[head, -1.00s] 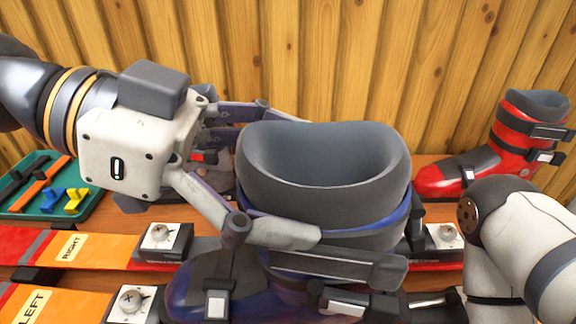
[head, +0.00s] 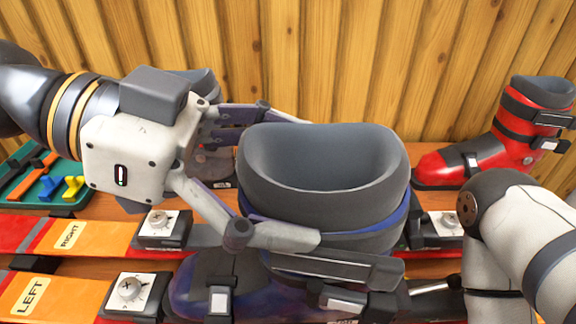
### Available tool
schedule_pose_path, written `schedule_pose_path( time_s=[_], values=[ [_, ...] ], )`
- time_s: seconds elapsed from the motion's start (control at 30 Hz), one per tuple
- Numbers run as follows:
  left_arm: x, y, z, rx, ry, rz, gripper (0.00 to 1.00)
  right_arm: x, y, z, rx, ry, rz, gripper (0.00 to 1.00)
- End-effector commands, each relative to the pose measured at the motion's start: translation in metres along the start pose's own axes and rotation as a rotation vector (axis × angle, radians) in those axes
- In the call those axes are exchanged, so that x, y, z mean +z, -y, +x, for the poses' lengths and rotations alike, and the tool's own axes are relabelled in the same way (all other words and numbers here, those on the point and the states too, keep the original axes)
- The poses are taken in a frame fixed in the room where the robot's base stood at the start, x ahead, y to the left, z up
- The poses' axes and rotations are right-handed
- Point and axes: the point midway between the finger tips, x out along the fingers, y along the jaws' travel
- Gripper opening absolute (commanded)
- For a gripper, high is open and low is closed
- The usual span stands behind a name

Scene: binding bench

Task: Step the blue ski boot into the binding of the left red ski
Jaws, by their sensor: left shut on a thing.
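The blue ski boot (head: 215,278) with a grey cuff stands large in the middle, upright, toe to the left. My left gripper (head: 280,180) is shut on its cuff, one finger along the near side, the other behind it. The left red ski (head: 70,297), labelled LEFT, runs along the bottom left. Its toe piece (head: 130,290) is just left of the boot's toe. The boot's sole is hidden, so I cannot tell whether it touches the ski. My right arm comes in at the right; its gripper does not show.
The ski labelled RIGHT (head: 105,238) lies behind, with a toe piece (head: 162,222) and a heel piece (head: 447,225). A red boot (head: 480,157) stands at the back right. A green tray (head: 62,200) holds tools at the left. A wooden wall (head: 340,60) closes the back.

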Motion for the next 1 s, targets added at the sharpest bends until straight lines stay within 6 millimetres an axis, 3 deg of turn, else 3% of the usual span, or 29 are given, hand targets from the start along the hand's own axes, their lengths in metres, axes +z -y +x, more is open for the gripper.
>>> schedule_pose_path(
  time_s=[0.47, 0.5, 0.53, 0.57, 1.0],
  values=[
    [0.0033, 0.0003, 0.0012, -0.001, 0.000, 0.003, 0.22, 0.0007, 0.0000, 0.0016, 0.000, 0.004, 0.000, 0.00],
    [0.0032, 0.0004, 0.0011, -0.001, 0.000, 0.003, 0.90, 0.0007, 0.0000, 0.0016, 0.000, 0.004, 0.000, 0.00],
    [0.0032, 0.0004, 0.0011, -0.001, 0.000, 0.002, 0.96, 0.0007, 0.0000, 0.0016, 0.000, 0.004, 0.000, 0.00],
    [0.0033, 0.0003, 0.0012, -0.001, 0.000, 0.002, 1.00, 0.0007, 0.0000, 0.0015, 0.000, 0.004, 0.000, 0.00],
    [0.0048, -0.0005, 0.0017, 0.003, 0.004, 0.000, 1.00, 0.0007, 0.0000, 0.0016, 0.000, 0.004, 0.000, 0.00]
  ],
)
